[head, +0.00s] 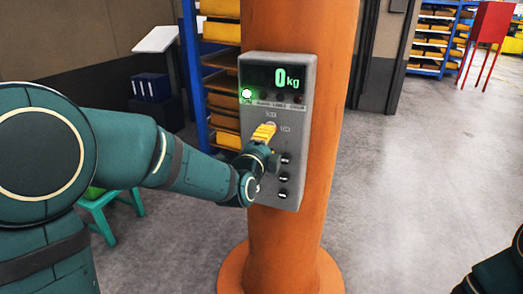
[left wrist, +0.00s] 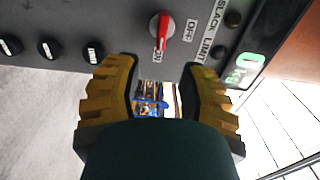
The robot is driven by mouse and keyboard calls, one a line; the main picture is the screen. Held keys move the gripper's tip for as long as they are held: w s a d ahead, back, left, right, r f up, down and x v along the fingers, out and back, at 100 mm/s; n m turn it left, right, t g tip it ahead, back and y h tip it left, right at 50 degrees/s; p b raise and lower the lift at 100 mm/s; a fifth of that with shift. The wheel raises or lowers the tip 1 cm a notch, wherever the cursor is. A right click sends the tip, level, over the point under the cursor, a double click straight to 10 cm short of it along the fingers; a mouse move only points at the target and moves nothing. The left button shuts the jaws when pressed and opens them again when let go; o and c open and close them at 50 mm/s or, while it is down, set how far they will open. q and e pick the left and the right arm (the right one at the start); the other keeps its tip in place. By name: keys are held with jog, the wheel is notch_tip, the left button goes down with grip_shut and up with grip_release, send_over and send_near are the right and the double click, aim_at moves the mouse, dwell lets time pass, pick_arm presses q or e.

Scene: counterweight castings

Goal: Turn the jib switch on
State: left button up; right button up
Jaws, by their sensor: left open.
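The jib switch is a red knob (left wrist: 163,27) on a grey control box (head: 303,150), which is fixed to an orange column. In the left wrist view its lower, pale-tipped end lies by the ON label, with the OFF label to its right. In the head view the knob is hidden behind my left gripper (head: 264,132). The yellow fingers of this gripper (left wrist: 160,75) are open in the left wrist view, with nothing between them, just below the knob in the picture. I cannot tell whether they touch the box. My right gripper is not in view.
The box display (head: 287,77) reads 0 kg, and a green lamp (head: 247,93) glows at its left. Several dark knobs (head: 284,178) sit lower on the box. The orange column (head: 285,250) stands on open grey floor. A green stool (head: 100,205) is behind my left arm.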

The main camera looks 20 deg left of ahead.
pick_arm(q)
jog(key=s, duration=0.4)
jog(key=shift+s, duration=0.4)
